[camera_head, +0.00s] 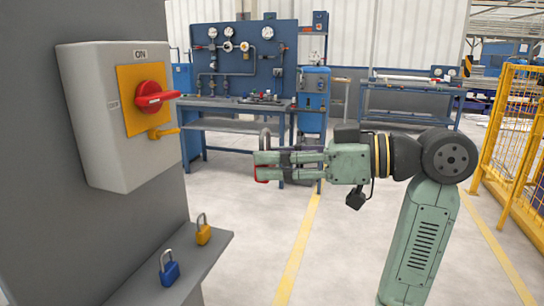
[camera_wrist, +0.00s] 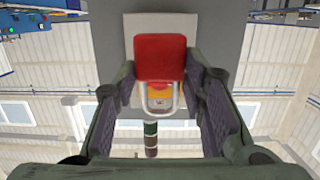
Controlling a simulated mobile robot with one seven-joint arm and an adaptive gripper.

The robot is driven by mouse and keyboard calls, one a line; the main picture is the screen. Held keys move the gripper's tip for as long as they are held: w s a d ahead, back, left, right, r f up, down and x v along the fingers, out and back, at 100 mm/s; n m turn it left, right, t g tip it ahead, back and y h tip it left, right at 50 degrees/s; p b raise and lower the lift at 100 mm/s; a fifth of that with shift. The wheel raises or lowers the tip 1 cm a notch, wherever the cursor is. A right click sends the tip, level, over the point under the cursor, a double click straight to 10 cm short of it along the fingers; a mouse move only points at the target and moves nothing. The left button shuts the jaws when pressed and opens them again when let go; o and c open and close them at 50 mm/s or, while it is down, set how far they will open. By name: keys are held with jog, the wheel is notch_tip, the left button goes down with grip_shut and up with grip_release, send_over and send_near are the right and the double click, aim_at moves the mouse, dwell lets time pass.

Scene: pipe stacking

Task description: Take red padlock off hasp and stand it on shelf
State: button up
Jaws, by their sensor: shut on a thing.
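The red padlock (camera_head: 262,174) is between the fingers of my gripper (camera_head: 268,165), mostly covered by them in the head view. Its grey shackle (camera_head: 265,139) stands up above the fingers. In the wrist view its red body (camera_wrist: 160,57) and shackle (camera_wrist: 160,98) show between the two fingers. My gripper is shut on it and holds it in the air, apart from the yellow hasp (camera_head: 164,132) on the switch box. The grey shelf (camera_head: 205,263) is lower left of my gripper.
A blue padlock (camera_head: 169,269) and a yellow padlock (camera_head: 203,231) stand on the shelf. The switch box (camera_head: 95,120) with a red handle (camera_head: 152,97) juts from the grey column above. A blue workbench (camera_head: 235,103) stands behind; yellow fencing (camera_head: 515,135) is at right.

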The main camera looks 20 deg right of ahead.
jog(key=f+v, duration=0.1)
jog(key=v, duration=0.5)
jog(key=shift+p, duration=0.45)
jog(key=shift+d, duration=0.1)
dwell(0.4)
